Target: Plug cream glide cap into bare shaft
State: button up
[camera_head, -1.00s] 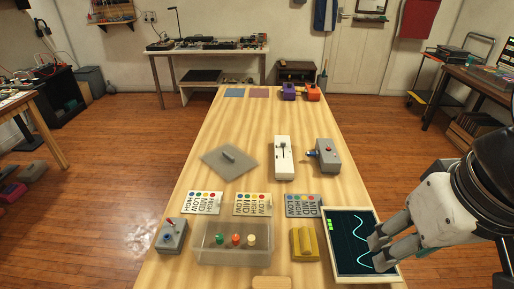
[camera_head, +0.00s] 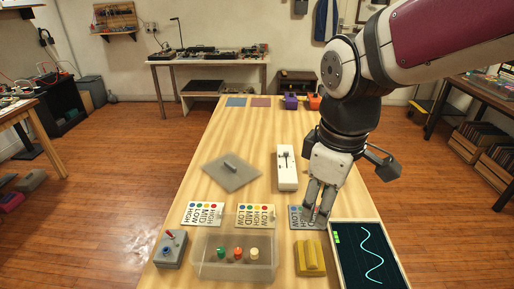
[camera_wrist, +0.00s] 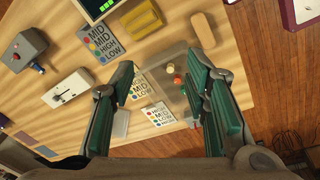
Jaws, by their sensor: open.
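A cream cap (camera_head: 255,254) stands in a clear tray (camera_head: 207,268), at the right of a red cap (camera_head: 238,254) and a green cap (camera_head: 221,254). The cream cap also shows in the wrist view (camera_wrist: 170,65), between my fingers in the picture. A white slotted box (camera_head: 287,181) has a thin dark shaft standing from its top; it lies at the left in the wrist view (camera_wrist: 62,92). My gripper (camera_head: 316,215) is open and empty, over the right label card, with the tray to its left.
Label cards (camera_head: 203,213) lie behind the tray. A yellow ridged block (camera_head: 311,260) and a screen (camera_head: 368,255) are to its right. A grey switch box (camera_head: 171,249) is to its left. A grey plate with a rod (camera_head: 231,177) lies farther back. The far table middle is clear.

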jog(key=w+a+f+n+g, duration=0.1)
jog(key=w+a+f+n, duration=0.5)
jog(key=a+f, duration=0.15)
jog(key=n+b, duration=0.1)
jog(key=n, duration=0.3)
send_over(255, 251)
notch_tip(255, 251, down, 5)
jog(key=f, duration=0.2)
jog(key=f+b, duration=0.1)
jog(key=f, duration=0.5)
jog(key=shift+a, duration=0.4)
jog(key=shift+d+f+b, duration=0.2)
jog(key=shift+f+b, duration=0.1)
jog(key=shift+f, duration=1.2)
jog(key=shift+d+f+b, duration=0.15)
jog(key=shift+f+b, duration=0.1)
jog(key=shift+f, duration=1.25)
jog(key=c, duration=0.9)
